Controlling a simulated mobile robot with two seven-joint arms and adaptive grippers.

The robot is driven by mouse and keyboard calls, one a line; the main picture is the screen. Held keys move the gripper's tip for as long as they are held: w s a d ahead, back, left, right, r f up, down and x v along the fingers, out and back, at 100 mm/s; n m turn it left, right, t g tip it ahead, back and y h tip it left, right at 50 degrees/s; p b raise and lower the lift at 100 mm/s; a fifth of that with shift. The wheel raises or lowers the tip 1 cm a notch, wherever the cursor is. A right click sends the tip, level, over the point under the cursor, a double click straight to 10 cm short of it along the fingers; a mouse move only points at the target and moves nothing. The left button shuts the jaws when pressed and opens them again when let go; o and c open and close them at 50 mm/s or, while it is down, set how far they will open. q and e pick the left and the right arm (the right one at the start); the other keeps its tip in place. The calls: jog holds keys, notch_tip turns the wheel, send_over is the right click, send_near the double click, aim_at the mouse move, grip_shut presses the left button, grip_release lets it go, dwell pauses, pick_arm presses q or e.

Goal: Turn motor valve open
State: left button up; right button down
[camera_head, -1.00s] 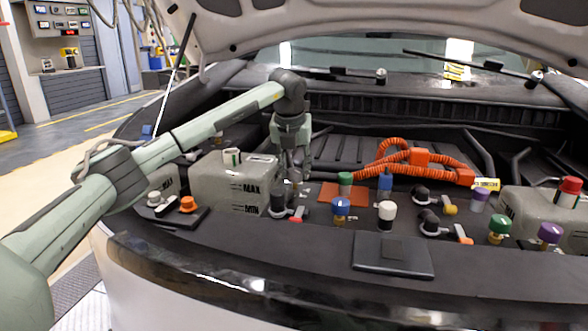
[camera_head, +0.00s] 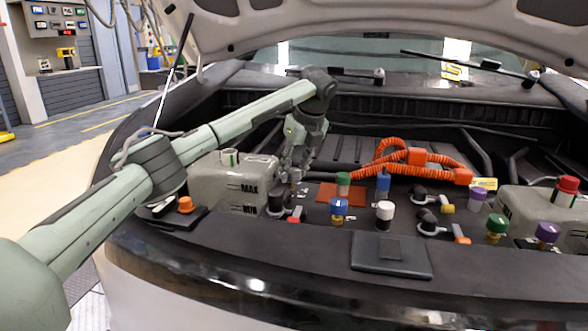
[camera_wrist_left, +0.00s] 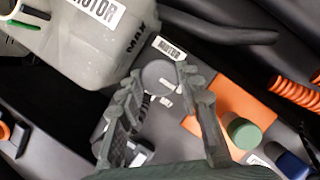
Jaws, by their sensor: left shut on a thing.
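My left gripper (camera_head: 290,176) points down beside the motor tank (camera_head: 222,188), at the motor valve. The wrist view shows its two fingers (camera_wrist_left: 160,78) standing apart, with a grey disc with white marks (camera_wrist_left: 160,76) between the tips. The gripper is shut on the motor valve, whose handle is mostly hidden by the fingers. A black valve part (camera_head: 275,201) shows below the gripper in the head view. A small label (camera_wrist_left: 171,48) lies just beyond the fingertips. The tank's MOTOR label (camera_wrist_left: 100,8) shows at the top left. My right gripper is not in view.
A green cap (camera_head: 343,179) and blue caps (camera_head: 340,206) stand right of the gripper, near an orange plate (camera_head: 328,193). A white cap (camera_head: 385,210), another black valve (camera_head: 426,219) and orange hoses (camera_head: 390,155) lie further right. The raised hood (camera_head: 350,30) hangs above.

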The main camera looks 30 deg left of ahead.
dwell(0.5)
pick_arm(q)
jog(key=o, duration=1.2)
jog(key=shift+c, duration=0.2)
jog(key=v, duration=1.2)
